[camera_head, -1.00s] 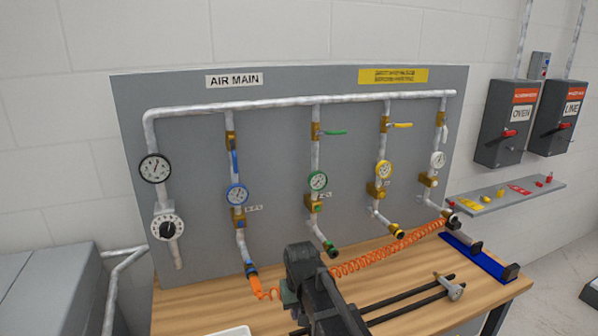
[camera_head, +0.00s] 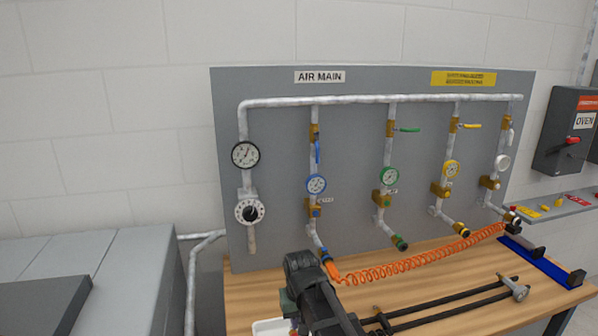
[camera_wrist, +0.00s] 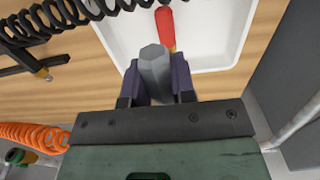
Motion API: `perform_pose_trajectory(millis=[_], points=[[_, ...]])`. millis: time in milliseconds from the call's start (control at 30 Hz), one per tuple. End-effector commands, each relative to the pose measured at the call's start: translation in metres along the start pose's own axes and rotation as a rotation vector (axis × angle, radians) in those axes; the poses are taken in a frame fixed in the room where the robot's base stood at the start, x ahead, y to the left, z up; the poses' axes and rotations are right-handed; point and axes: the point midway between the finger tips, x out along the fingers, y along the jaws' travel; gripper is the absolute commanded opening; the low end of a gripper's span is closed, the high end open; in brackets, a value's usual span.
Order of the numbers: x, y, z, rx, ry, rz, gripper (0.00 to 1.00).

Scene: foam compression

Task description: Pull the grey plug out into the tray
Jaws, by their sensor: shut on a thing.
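In the wrist view the grey plug (camera_wrist: 154,62), a six-sided grey piece, is between the two dark fingers of my gripper (camera_wrist: 155,82). The fingers are shut on it, and it stands clear of the wall piping. The white tray (camera_wrist: 215,62) lies beyond the plug in the wrist view, so the plug overlaps its near edge in the picture. The height above the tray cannot be told. In the head view only a corner of the tray (camera_head: 262,327) shows, left of my arm; the fingers and plug are hidden there.
A red object (camera_wrist: 166,28) lies in the tray, partly behind the plug. An orange coiled hose (camera_head: 420,262) runs in front of the gauge panel (camera_head: 345,140). Two black bars (camera_head: 450,308) lie on the wooden bench (camera_head: 250,285). A grey cabinet (camera_head: 130,270) stands left.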

Motion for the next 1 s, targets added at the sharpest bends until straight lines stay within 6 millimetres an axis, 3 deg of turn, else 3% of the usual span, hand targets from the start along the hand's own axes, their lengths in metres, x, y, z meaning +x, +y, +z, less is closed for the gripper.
perform_pose_trajectory(millis=[33,167,467,500,667,1000], points=[[0.017,0.000,0.000,0.000,0.000,0.000,0.00],[0.033,0.000,0.000,0.000,0.000,0.000,0.00],[0.033,0.000,0.000,0.000,0.000,0.000,0.00],[0.033,0.000,0.000,0.000,0.000,0.000,0.27],[0.033,0.000,0.000,0.000,0.000,0.000,0.52],[0.029,0.000,0.000,0.000,0.000,0.000,0.54]])
